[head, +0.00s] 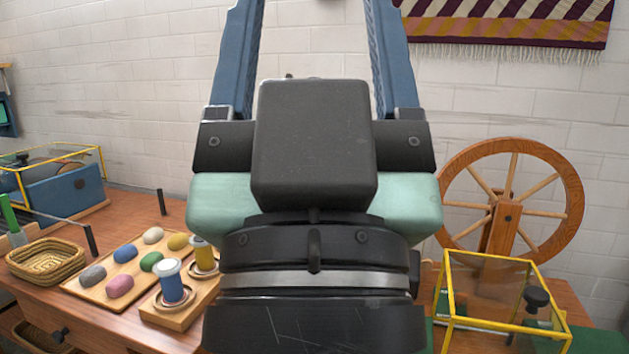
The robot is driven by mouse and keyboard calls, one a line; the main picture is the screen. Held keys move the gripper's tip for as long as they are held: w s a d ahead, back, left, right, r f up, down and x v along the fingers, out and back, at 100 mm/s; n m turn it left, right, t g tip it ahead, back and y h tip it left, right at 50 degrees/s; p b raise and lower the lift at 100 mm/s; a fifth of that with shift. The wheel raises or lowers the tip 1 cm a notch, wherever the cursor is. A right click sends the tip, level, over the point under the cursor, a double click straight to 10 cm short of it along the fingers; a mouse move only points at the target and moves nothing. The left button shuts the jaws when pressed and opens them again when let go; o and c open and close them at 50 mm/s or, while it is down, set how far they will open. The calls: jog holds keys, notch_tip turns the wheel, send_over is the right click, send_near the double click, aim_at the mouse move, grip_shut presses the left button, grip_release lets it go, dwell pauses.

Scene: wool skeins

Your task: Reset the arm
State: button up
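My gripper (315,35) fills the middle of the head view, close to the camera and pointing up. Its two blue fingers stand wide apart, and their tips run to or past the top edge. The pale wall shows between them, and I see nothing held. My dark wrist hides the middle of the table. Several small wool skeins lie in rows on a wooden board (104,292) at the left, among them a pink skein (119,287), a green skein (151,261) and a yellow skein (178,242).
A wooden block (172,318) holds a blue spool (173,285) and a yellow spool (204,257) beside my wrist. A woven basket (46,262) and a blue case (65,190) stand left. A yellow-framed clear box (505,325) and a spinning wheel (512,200) stand right.

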notch_tip(320, 180, up, 18)
jog(key=p, duration=1.5)
jog(key=shift+p, duration=0.4)
